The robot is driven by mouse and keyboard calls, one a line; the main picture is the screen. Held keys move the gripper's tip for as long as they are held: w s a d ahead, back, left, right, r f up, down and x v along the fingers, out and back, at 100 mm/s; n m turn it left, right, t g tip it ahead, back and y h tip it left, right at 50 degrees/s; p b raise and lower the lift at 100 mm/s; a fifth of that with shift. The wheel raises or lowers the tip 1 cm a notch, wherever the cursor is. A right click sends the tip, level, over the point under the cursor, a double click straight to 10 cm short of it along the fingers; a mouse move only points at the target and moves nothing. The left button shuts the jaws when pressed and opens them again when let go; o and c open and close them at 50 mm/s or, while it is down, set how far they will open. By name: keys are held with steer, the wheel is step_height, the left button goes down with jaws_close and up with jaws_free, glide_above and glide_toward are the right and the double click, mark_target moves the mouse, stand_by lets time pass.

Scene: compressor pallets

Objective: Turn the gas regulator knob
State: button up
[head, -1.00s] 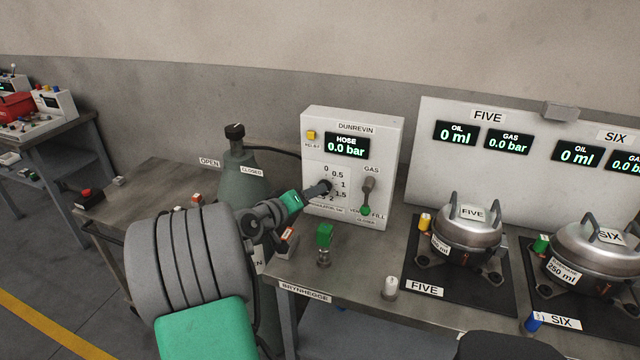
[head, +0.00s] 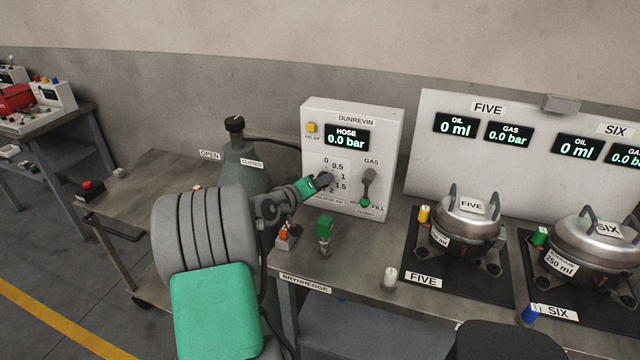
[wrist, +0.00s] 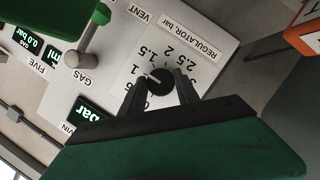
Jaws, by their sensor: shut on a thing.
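My gripper (head: 322,181) reaches the panel from the lower left. In the wrist view my gripper (wrist: 160,88) has one finger on each side of the knob and is shut on it. In the head view the fingers hide most of the knob, so its pointer cannot be read. The hose display (head: 346,138) reads 0.0 bar.
Right of the knob is the gas lever (head: 369,180) with a green tip. A yellow relief button (head: 312,127) is at the panel's upper left. A green gas cylinder (head: 238,165) stands left of the panel. A green-topped fitting (head: 325,228) stands on the bench below.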

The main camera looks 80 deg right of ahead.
jaws_close()
steer(key=shift+b, duration=0.4)
steer(key=shift+s+m+t+b, duration=0.1)
steer(key=shift+m+t+b, duration=1.2)
steer(key=shift+m+b, duration=1.15)
steer(key=shift+n+b, duration=0.25)
steer(key=shift+b, duration=0.1)
steer(key=o, duration=0.8)
jaws_free()
